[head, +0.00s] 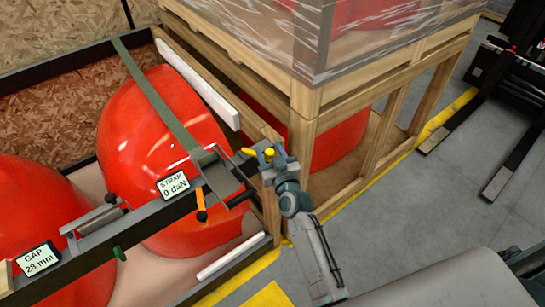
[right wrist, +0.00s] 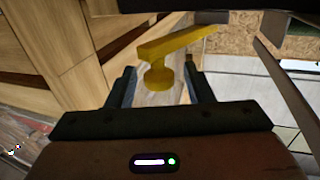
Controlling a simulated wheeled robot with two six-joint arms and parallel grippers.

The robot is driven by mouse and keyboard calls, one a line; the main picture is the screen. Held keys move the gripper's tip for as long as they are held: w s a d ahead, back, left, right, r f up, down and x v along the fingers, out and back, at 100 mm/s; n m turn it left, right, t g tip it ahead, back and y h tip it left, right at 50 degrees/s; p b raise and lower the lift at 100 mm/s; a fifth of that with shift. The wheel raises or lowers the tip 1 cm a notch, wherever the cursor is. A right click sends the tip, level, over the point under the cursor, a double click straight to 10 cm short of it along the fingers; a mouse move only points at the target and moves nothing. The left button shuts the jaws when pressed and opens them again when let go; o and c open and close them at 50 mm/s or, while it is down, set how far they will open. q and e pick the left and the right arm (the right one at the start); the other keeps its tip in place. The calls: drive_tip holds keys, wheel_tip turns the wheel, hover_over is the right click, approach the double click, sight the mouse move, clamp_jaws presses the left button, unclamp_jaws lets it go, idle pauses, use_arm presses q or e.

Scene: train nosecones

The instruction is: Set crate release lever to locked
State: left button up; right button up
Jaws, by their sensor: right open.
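The yellow release lever (head: 249,151) is at the right end of the dark crate rail, close to the wooden crate's post. In the right wrist view the lever (right wrist: 177,43) has a round knob-like hub at its lower left and an arm reaching up to the right. My right gripper (head: 266,161) is at the lever, its jaws open. In the right wrist view its two dark fingers stand apart on either side of the hub, with gaps visible. In the head view the gripper hides part of the lever. My left gripper is out of view.
Red nosecones (head: 150,140) lie in the crate under a green strap (head: 150,90). The dark rail (head: 140,212) carries a strap display (head: 173,186) reading 0 daN and a gap display (head: 37,259) reading 28 mm. A wooden crate frame (head: 303,150) stands right beside my gripper.

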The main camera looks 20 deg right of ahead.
drive_tip(key=s+b, duration=0.4)
drive_tip(key=s, duration=0.6)
drive_tip(key=shift+s+d, duration=0.25)
drive_tip(key=shift+s, duration=0.1)
